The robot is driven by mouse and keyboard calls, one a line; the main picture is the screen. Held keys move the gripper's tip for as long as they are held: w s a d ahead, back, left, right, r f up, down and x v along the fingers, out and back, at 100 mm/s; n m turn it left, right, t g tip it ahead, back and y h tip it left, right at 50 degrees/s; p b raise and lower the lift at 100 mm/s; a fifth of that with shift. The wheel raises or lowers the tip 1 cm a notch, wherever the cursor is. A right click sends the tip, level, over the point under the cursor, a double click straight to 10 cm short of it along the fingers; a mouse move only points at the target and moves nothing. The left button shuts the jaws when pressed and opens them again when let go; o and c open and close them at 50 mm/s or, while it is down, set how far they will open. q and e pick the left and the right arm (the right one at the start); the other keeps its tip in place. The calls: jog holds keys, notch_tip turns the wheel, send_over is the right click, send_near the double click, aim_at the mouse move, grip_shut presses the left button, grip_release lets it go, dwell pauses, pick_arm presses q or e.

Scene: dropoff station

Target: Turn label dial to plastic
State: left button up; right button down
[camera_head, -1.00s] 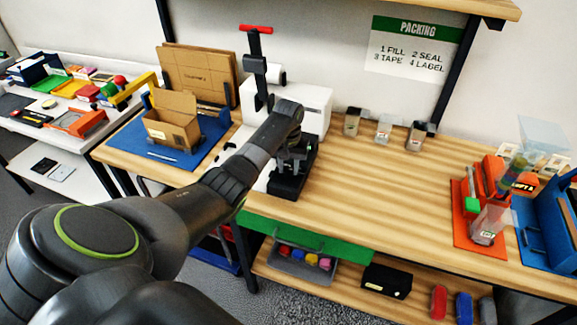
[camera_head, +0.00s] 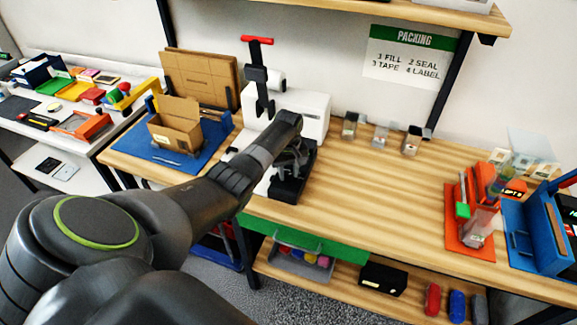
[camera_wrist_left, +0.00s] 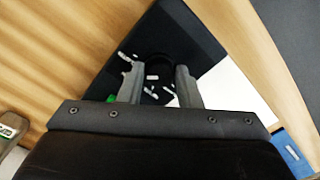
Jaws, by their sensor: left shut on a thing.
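The label dial (camera_wrist_left: 154,62) is a dark round knob on a black unit (camera_wrist_left: 178,28), with small white markings around it. A small green mark shows by the left finger. My left gripper (camera_wrist_left: 156,78) has its two fingers on either side of the dial, shut on it. The dial's pointer and the label words cannot be read. In the head view, the black unit (camera_head: 287,189) stands on the wooden bench at the front of a white machine, and my left gripper (camera_head: 291,160) reaches down over it, hiding the dial. My right gripper is not in view.
The white machine (camera_head: 308,112) with a red-topped lever (camera_head: 257,40) stands behind the unit. An open carton (camera_head: 176,126) on a blue mat (camera_head: 137,145) is to the left. Several small clear bins (camera_head: 381,135) stand behind right. The middle of the bench (camera_head: 375,190) is clear.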

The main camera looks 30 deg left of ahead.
pick_arm(q)
jog(key=n+p, duration=0.1)
jog(key=n, duration=0.1)
jog(key=shift+r+n+p, duration=0.2)
jog(key=shift+n+p, duration=0.1)
jog(key=shift+n, duration=0.1)
jog(key=n+p, duration=0.1)
jog(key=n, duration=0.2)
jog(key=shift+n, duration=0.3)
jog(key=n+p, duration=0.1)
jog(key=n, duration=0.1)
jog(key=shift+w+n, duration=0.1)
jog(key=shift+n, duration=0.3)
jog(key=n+p, duration=0.1)
jog(key=n, duration=0.2)
jog(key=shift+n, duration=0.3)
jog(key=n, duration=0.5)
jog(key=shift+f, duration=0.1)
jog(key=n, duration=0.6)
jog(key=shift+a, duration=0.1)
jog(key=o, duration=1)
jog(key=shift+c, duration=0.2)
